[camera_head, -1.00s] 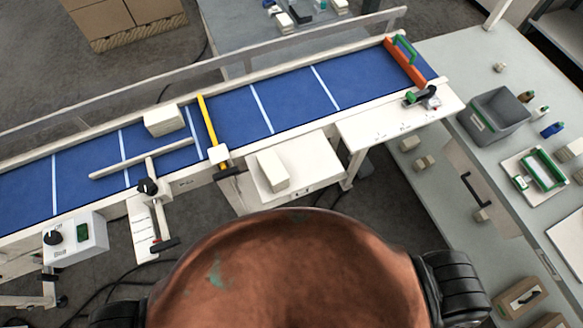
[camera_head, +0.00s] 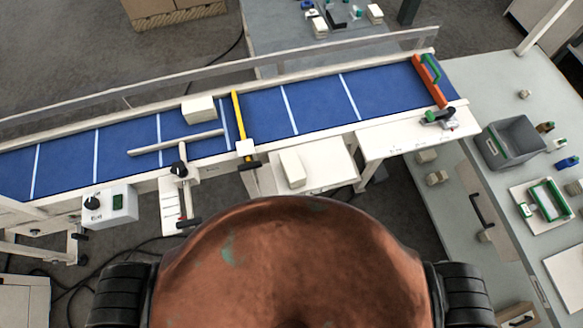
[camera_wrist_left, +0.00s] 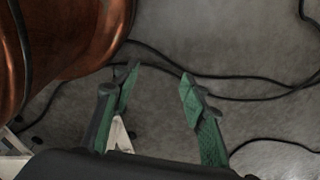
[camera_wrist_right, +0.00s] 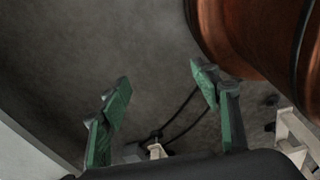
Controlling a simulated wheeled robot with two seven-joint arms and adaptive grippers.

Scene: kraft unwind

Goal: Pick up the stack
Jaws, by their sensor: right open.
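A white stack (camera_head: 198,109) sits on the blue conveyor belt, left of the yellow bar and behind a pale guide rod. A second white stack (camera_head: 292,168) lies on a white shelf in front of the conveyor. My left gripper (camera_wrist_left: 158,92) is open and empty above the grey floor in the left wrist view. My right gripper (camera_wrist_right: 160,88) is open and empty above the floor in the right wrist view. Neither gripper shows in the head view.
The blue conveyor (camera_head: 315,102) crosses the view, with a yellow bar (camera_head: 240,120) over it and an orange stop (camera_head: 430,82) at its right end. A control box (camera_head: 108,205) stands on its front side. A grey bin (camera_head: 512,141) stands on the right table. Cables (camera_wrist_left: 265,95) lie on the floor.

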